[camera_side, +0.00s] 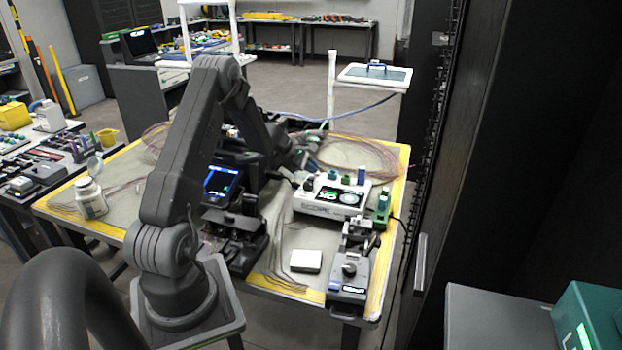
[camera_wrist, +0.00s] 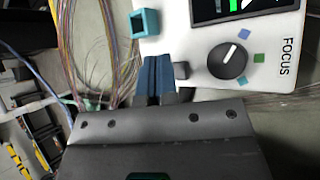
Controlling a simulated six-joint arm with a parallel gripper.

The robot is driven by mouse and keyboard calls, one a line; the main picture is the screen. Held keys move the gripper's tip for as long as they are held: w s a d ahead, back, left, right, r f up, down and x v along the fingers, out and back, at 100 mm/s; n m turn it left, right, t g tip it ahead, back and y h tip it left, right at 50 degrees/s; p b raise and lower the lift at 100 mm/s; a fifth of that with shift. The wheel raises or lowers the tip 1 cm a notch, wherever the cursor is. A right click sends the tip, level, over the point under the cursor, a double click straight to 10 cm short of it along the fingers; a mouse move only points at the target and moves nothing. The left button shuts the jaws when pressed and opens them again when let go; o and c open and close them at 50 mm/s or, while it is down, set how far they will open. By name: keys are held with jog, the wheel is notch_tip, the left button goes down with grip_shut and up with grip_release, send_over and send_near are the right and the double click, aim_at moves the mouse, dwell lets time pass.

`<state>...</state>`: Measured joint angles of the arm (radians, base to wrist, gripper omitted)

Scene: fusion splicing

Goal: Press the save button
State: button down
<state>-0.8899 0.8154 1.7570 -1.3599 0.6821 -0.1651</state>
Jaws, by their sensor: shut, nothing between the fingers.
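A white instrument (camera_side: 325,208) with a small lit screen and several knobs and coloured parts stands on the table in the side view. In the wrist view its white panel (camera_wrist: 270,62) fills the upper right, with a dark round knob (camera_wrist: 228,61), the word FOCUS, a teal square part (camera_wrist: 145,23) and small coloured marks. No save label is readable, so I cannot tell which part is the save button. My gripper (camera_wrist: 163,68) is shut and empty, its blue-grey fingertips at the panel's edge beside a small grey part (camera_wrist: 181,70). Contact cannot be told. My gripper (camera_side: 303,168) is partly hidden behind the instrument in the side view.
A black splicer with a blue screen (camera_side: 221,182) stands left of the instrument. A white pad (camera_side: 306,261) and a grey device with a black knob (camera_side: 348,278) lie in front. Loose fibres (camera_wrist: 95,50) run beside my gripper.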

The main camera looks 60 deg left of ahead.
aim_at(312, 177)
jog(key=shift+f, duration=0.2)
jog(key=shift+f, duration=0.2)
jog(key=shift+d+f, duration=0.1)
jog(key=shift+f, duration=0.4)
dwell(1.0)
jog(key=shift+r, duration=0.9)
jog(key=shift+r, duration=0.1)
jog(key=shift+w+a+r, duration=0.1)
jog(key=shift+r, duration=1.1)
jog(key=shift+w+a+r, duration=0.1)
jog(key=shift+r, duration=1.15)
